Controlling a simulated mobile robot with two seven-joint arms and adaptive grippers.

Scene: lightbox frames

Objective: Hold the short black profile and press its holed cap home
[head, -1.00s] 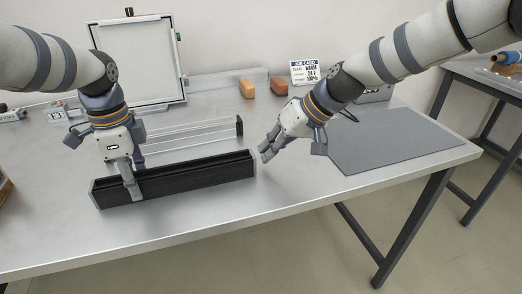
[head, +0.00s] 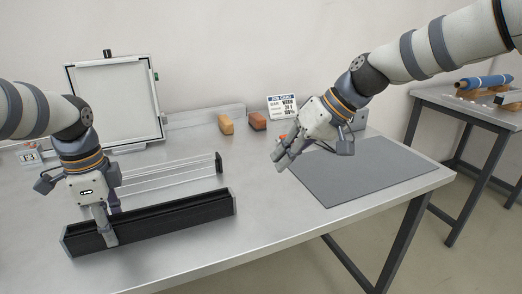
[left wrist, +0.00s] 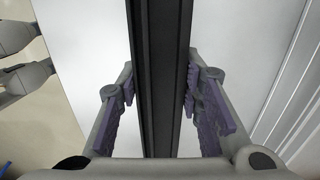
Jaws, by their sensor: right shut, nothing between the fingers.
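The short black profile (head: 160,224) lies along the front of the bench, running from lower left to upper right. A thin grey end piece (head: 234,203) sits at its right end, and another grey end piece (head: 65,243) at its left; no holes can be made out. My left gripper (head: 108,227) straddles the profile near its left end.
Clear rails with a black end plate (head: 219,163) lie behind the profile. A white framed panel (head: 115,100), two blocks (head: 226,124) (head: 257,121) and a job card (head: 282,107) stand at the back. A grey mat (head: 365,172) covers the right side. A second table (head: 470,108) stands further right.

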